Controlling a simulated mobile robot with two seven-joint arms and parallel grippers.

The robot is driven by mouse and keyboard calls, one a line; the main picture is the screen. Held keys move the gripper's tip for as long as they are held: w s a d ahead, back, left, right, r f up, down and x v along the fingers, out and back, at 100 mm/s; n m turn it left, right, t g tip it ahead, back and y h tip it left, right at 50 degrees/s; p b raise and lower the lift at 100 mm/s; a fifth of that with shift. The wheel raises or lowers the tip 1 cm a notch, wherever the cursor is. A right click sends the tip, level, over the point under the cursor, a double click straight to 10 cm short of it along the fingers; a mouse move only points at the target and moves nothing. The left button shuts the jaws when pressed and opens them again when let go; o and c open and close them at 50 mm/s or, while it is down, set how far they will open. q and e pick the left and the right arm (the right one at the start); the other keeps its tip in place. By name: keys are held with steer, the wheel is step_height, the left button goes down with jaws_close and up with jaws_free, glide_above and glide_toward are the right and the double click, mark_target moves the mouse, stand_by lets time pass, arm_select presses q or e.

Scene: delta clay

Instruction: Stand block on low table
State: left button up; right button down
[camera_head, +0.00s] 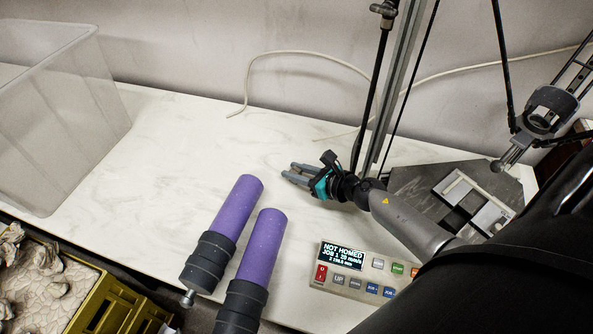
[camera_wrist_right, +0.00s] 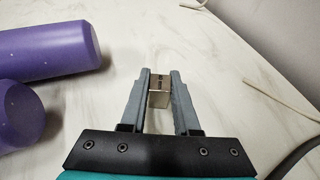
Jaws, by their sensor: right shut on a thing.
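A small metallic block (camera_wrist_right: 158,94) sits between the fingertips of my right gripper (camera_wrist_right: 157,88) in the right wrist view. The gripper is shut on it, with a finger against each side. In the head view my right gripper (camera_head: 296,174) is low over the middle of the white marbled table (camera_head: 165,150). The block cannot be made out clearly there between the fingers. I cannot tell whether the block touches the table top. My left gripper is not in view.
Two purple cylinders with dark ribbed ends (camera_head: 237,208) (camera_head: 262,245) lie left of my right gripper. A control box (camera_head: 340,281) is in front. A delta machine's grey base (camera_head: 420,190) is to the right, a clear bin (camera_head: 60,120) at the left.

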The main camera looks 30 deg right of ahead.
steer(key=shift+f, duration=0.1)
steer(key=c, duration=1.1)
jaws_free()
steer(key=o, duration=0.5)
steer(key=shift+c, duration=0.2)
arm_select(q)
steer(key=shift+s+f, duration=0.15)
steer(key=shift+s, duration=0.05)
arm_select(e)
steer(key=shift+s+r, duration=0.2)
steer(key=p+v, duration=0.1)
steer(key=v, duration=0.9)
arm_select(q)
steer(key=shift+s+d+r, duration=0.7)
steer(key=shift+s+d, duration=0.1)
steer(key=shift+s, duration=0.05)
arm_select(e)
steer(key=shift+v, duration=0.8)
